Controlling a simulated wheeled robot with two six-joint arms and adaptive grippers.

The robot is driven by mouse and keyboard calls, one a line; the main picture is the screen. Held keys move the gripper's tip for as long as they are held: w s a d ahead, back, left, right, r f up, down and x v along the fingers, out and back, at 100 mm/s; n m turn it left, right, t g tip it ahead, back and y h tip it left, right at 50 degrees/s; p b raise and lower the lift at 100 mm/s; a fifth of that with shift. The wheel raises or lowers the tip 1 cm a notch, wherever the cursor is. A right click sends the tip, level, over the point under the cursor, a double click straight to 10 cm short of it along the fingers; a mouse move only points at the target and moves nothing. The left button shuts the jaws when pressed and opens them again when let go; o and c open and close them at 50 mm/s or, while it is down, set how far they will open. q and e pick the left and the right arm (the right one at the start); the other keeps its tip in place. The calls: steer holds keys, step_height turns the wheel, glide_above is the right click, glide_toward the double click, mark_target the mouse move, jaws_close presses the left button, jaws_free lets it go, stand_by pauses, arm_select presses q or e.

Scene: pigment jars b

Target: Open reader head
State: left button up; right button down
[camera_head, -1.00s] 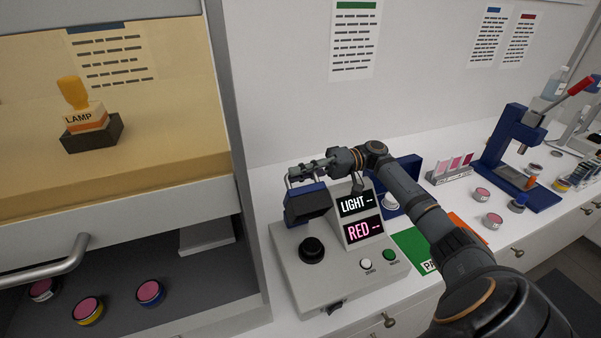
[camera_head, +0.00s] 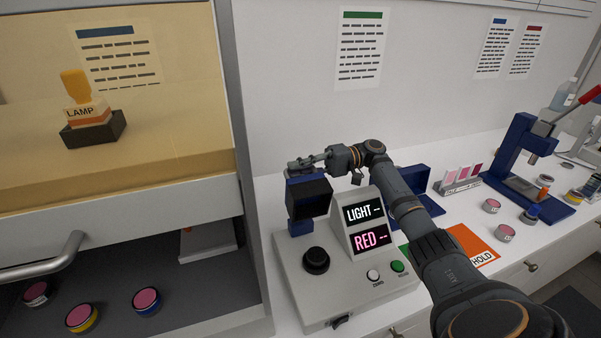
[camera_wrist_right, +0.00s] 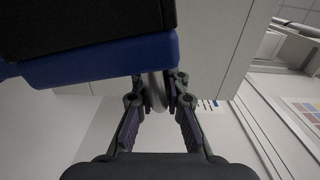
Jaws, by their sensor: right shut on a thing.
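The reader (camera_head: 338,283) is a grey box on the bench, with a display housing showing LIGHT and RED, a black round port (camera_head: 316,260) and two buttons. Its blue and black head (camera_head: 309,199) stands raised and tilted up above the port at the reader's back left. My right gripper (camera_head: 303,165) is at the top of the head, shut on its handle. In the right wrist view, the gripper (camera_wrist_right: 158,90) closes on a grey bar (camera_wrist_right: 156,92) beside the head's blue edge (camera_wrist_right: 110,60). My left gripper is not in view.
At right are an orange HOLD mat (camera_head: 470,244), jars (camera_head: 491,206), a swatch rack (camera_head: 462,180) and a blue press (camera_head: 525,165).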

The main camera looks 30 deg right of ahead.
steer(key=c, duration=1.4)
jaws_free()
steer(key=shift+o, duration=0.2)
steer(key=shift+s, duration=0.1)
steer(key=v, duration=0.7)
steer(key=shift+d, duration=0.3)
